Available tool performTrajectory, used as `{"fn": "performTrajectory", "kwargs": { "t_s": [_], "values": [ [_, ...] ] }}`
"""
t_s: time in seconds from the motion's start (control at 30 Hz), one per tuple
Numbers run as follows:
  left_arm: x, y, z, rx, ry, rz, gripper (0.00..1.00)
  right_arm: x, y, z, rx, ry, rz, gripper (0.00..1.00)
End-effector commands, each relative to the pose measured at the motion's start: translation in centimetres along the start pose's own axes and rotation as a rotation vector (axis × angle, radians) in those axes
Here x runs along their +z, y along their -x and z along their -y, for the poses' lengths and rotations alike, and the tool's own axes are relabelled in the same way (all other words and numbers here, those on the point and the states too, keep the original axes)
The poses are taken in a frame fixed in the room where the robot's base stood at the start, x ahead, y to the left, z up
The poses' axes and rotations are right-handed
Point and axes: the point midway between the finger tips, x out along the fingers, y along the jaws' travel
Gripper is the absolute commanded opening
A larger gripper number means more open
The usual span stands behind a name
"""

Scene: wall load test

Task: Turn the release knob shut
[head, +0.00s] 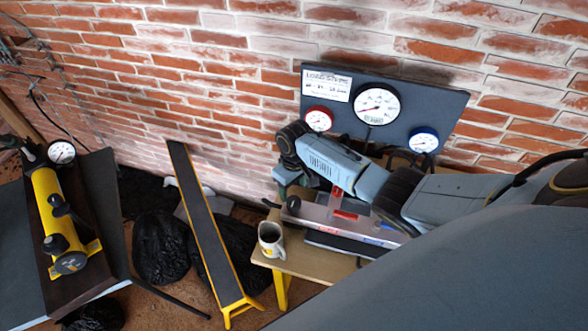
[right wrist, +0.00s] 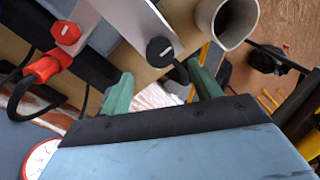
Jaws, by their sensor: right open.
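A silver unit with red parts (head: 350,215) lies on a small wooden table below the gauges. A black knob (head: 293,204) sits at its left end; it fits the release knob, though no label shows. In the right wrist view the black knob (right wrist: 160,50) is on the silver plate, ahead of and between my fingers, apart from them. A red knob (right wrist: 66,33) is left of it. My right gripper (head: 290,184) comes from the right, just behind the knob. Its green fingers (right wrist: 163,88) are open with nothing between them. My left gripper is out of view.
A mug (head: 270,239) stands close to the knob on the table's (head: 297,262) front left corner. A gauge board (head: 445,102) stands behind the arm. A long yellow-edged beam (head: 200,217) and a yellow cylinder with a gauge (head: 54,212) are further left.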

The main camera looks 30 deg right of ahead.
Motion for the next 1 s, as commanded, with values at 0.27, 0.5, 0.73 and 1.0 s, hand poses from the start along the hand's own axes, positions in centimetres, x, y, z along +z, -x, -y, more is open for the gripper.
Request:
{"fn": "performTrajectory", "kwargs": {
  "t_s": [0.27, 0.5, 0.73, 1.0],
  "values": [
    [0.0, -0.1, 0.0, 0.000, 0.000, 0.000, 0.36, 0.0, 4.7, -0.1, 0.001, 0.000, -0.002, 0.63],
    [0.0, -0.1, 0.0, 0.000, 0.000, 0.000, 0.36, 0.1, 6.8, 0.0, 0.000, -0.001, 0.001, 0.63],
    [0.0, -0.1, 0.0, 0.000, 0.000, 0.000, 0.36, 0.0, 6.9, 0.0, 0.000, -0.001, 0.001, 0.63],
    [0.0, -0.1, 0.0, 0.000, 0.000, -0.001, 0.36, 0.0, 6.9, 0.0, 0.000, -0.001, 0.001, 0.63]
  ]
}}
